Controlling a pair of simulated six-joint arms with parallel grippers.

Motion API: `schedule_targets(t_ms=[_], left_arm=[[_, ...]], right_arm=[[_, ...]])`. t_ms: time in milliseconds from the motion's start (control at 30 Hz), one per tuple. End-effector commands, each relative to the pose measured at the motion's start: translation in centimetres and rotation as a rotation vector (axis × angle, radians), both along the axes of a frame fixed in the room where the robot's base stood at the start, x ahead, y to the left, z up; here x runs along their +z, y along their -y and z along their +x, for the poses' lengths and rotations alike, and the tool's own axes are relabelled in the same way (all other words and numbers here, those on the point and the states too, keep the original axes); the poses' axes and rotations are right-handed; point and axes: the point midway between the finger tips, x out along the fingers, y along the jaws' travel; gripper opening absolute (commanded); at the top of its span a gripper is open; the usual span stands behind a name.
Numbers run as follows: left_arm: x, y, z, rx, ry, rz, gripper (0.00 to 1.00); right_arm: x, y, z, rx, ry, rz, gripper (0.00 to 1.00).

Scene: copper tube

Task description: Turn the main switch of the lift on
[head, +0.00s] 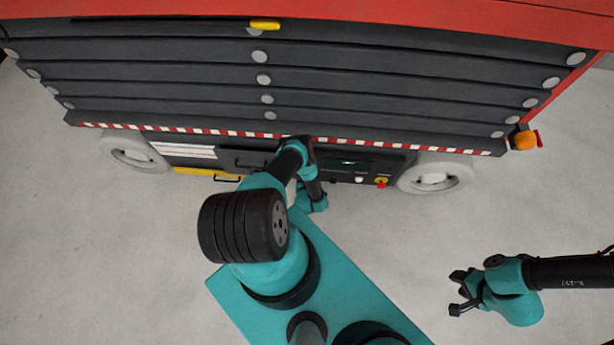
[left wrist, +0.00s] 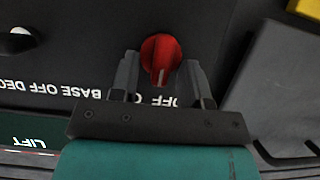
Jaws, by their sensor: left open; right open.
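The red rotary switch (left wrist: 160,58) sits on the dark panel in the left wrist view, its white mark pointing down toward partly hidden lettering that includes "OFF". My left gripper (left wrist: 160,68) is open, one finger on each side of the knob, with small gaps; I cannot tell whether either touches it. In the head view my left arm covers this switch and the left gripper's fingers. The lift (head: 180,100) stands across the back. My right gripper (head: 456,292) is open and empty over the floor at the lower right, far from the lift.
A red knob on a yellow base (head: 381,183) and a white knob (head: 359,180) are right of my left arm on the lift's panel. White wheels (head: 436,176) flank it. A yellow handle (head: 225,178) is to the left. Floor (head: 420,235) before the right gripper is clear.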

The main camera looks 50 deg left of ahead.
Motion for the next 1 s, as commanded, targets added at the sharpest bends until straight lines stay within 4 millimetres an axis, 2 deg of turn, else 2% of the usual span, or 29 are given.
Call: schedule_targets(t_ms=[67,467,733,1000], left_arm=[[0.00,0.01,-0.01,0.000,0.000,0.000,0.40],[0.01,0.02,-0.02,0.000,0.000,0.000,0.01],[0.00,0.06,0.02,0.000,-0.013,0.016,0.00],[-0.09,0.35,0.23,-0.001,-0.134,0.154,0.00]], right_arm=[[0.00,0.00,0.00,0.000,0.000,0.000,0.43],[0.00,0.00,0.00,0.000,0.000,0.000,0.43],[0.00,0.00,0.00,0.000,0.000,0.000,0.43],[0.00,0.00,0.00,0.000,0.000,0.000,0.43]])
